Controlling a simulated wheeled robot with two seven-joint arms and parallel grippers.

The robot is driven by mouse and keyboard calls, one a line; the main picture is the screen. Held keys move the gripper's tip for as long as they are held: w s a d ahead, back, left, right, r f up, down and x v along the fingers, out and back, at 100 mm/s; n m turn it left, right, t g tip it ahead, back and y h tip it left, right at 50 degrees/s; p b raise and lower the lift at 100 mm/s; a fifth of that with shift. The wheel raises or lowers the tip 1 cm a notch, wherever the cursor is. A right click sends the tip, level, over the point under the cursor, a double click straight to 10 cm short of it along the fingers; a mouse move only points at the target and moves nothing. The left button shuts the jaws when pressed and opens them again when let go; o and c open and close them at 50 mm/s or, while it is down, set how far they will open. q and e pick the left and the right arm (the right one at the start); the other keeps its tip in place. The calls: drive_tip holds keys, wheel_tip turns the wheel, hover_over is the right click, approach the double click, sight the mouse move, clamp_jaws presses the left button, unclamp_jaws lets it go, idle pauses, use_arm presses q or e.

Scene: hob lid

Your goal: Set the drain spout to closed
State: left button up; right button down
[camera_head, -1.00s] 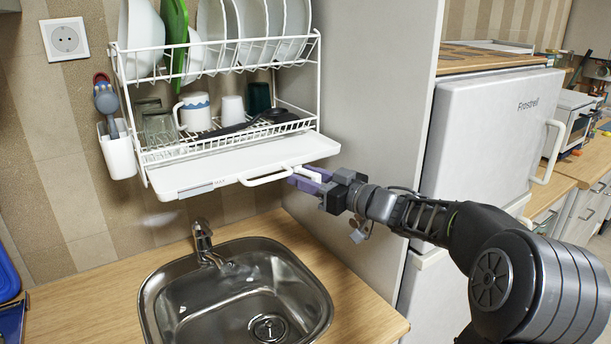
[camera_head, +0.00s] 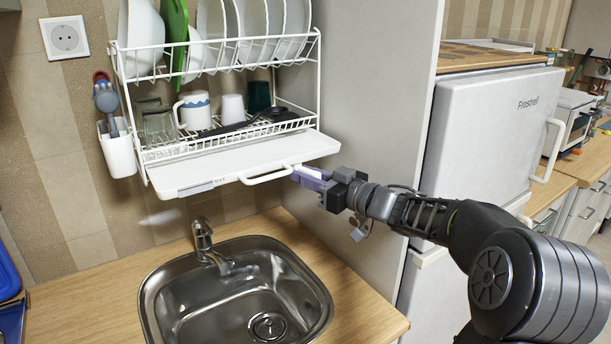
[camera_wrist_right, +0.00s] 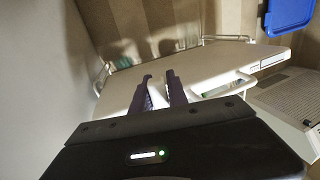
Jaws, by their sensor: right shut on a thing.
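My right gripper (camera_head: 306,177) is at the front right edge of the white drip tray (camera_head: 240,162), just right of the tray's loop handle (camera_head: 268,175). Its purple fingers are shut on a small white part, which I take to be the drain spout; they hide most of it. In the right wrist view the gripper (camera_wrist_right: 160,85) points at the tray (camera_wrist_right: 200,68), with a bit of white, likely the spout (camera_wrist_right: 157,98), between the fingers. Whether the spout is open or closed cannot be told. My left gripper is not in view.
The white dish rack (camera_head: 230,135) above the tray holds plates, a mug (camera_head: 194,110) and glasses. A steel sink (camera_head: 238,295) with a tap (camera_head: 205,240) is below. A grey panel (camera_head: 370,110) and a fridge (camera_head: 490,150) stand on the right.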

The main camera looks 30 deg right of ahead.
drive_tip(key=shift+w+d+r+n+y+p, duration=0.1)
drive_tip(key=shift+r+n+y+p, duration=0.05)
drive_tip(key=shift+n+y+p, duration=0.2)
drive_tip(key=shift+d+n+g+y+p, duration=0.1)
drive_tip(key=shift+n+g+y+p, duration=0.3)
drive_tip(key=shift+y, duration=0.25)
drive_tip(key=c, duration=1.4)
unclamp_jaws()
drive_tip(key=shift+o, duration=0.2)
drive_tip(key=shift+b, duration=0.3)
